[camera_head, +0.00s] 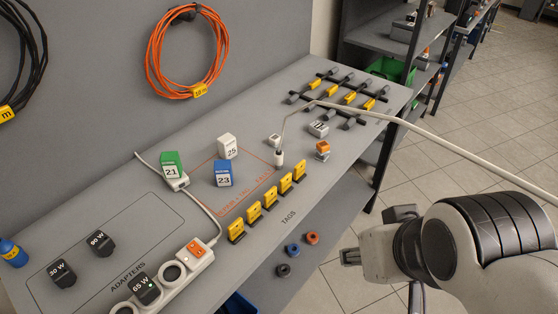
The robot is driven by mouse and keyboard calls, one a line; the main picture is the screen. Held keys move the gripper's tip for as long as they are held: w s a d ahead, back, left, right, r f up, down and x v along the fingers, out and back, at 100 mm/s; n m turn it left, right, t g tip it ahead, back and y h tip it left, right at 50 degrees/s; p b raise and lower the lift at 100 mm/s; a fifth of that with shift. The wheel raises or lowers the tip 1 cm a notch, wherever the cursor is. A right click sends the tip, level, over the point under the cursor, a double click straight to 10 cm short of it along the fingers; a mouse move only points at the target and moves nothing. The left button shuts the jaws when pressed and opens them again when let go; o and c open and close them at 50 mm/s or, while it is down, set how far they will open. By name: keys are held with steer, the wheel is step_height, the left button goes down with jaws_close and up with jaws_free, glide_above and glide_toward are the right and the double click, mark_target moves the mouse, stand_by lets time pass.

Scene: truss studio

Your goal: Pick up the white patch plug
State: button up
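A white block-shaped plug (228,147) marked 25 stands upright on the grey bench, inside a red outlined area. It is just behind a blue block-shaped plug (223,173) marked 23. A green one (172,165) marked 21 is to the left, on a white socket piece with a cord. My gripper (347,257) is at the lower right, off the bench's front edge and well away from the white plug. It points left and I see nothing held in it. Its fingers are too small and edge-on to show whether they are open or shut.
A pale cable (420,128) arches from the right to a white cylindrical end (279,159) on the bench. Yellow tags (269,197) stand along the front edge. A power strip (175,272) and black adapters (101,243) are front left. Racked connectors (345,97) fill the far end.

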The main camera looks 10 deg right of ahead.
steer(key=w+d+f+n+t, duration=0.1)
steer(key=w+f+t, duration=0.1)
steer(key=w, duration=1)
steer(key=w+d+f+t, duration=0.1)
steer(key=w+f+t, duration=0.1)
steer(key=w, duration=0.9)
steer(key=n+t+y, duration=0.3)
steer(key=y, duration=0.1)
glide_toward(282, 155)
steer(key=shift+s+d, duration=0.15)
steer(key=shift+s, duration=0.15)
steer(key=shift+x, duration=3.4)
